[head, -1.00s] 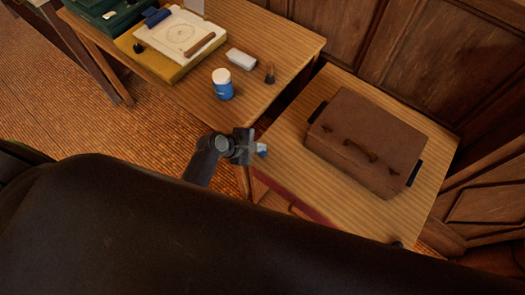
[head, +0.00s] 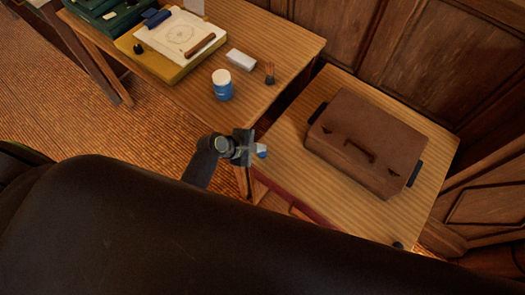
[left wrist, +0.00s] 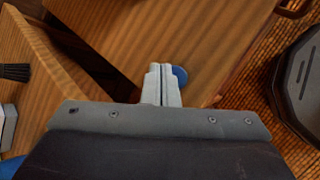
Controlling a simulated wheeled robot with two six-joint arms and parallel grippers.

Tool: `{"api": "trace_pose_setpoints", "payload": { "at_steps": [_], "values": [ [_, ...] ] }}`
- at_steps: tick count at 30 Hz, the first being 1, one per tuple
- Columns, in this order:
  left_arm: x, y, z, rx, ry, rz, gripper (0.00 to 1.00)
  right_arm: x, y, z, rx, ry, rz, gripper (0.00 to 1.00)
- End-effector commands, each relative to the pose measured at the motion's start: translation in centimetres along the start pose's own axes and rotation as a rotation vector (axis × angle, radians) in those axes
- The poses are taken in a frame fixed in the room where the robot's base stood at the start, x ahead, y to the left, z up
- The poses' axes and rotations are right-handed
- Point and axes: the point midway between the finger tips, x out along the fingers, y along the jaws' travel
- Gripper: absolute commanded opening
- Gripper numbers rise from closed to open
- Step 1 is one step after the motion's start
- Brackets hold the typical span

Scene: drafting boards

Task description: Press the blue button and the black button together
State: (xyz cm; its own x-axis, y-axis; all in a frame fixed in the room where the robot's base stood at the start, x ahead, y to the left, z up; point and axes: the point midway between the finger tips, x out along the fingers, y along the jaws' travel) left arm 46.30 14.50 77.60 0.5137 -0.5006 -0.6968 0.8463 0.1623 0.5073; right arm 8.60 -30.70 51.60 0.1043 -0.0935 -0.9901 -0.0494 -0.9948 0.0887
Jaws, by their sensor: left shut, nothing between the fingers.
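The blue button (head: 262,151) is at the left corner of the right-hand table, just beyond my left gripper (head: 254,149). In the left wrist view, the blue button (left wrist: 180,75) shows partly behind the fingertips of my left gripper (left wrist: 164,70). The gripper is shut with nothing between its fingers; I cannot tell whether it touches the button. A small dark knob, which looks like the black button (head: 398,246), is at the front right corner of the same table, partly cut off by my dark body. My right gripper is not in view.
A brown case (head: 365,130) takes up much of the right-hand table (head: 290,140). The left table (head: 285,35) holds a blue and white jar (head: 222,86), a white block (head: 241,59), a brush (head: 270,75) and a yellow board (head: 165,72). A gap separates the tables.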

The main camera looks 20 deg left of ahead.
Motion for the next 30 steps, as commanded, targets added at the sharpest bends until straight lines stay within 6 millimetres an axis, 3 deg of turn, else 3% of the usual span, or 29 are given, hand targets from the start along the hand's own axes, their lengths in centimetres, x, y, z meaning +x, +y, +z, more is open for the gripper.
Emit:
{"api": "trace_pose_setpoints", "payload": {
  "at_steps": [30],
  "values": [
    [0.57,-0.42,-0.41,-0.001,0.000,0.000,0.00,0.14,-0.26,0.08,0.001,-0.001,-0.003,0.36]
  ]
}}
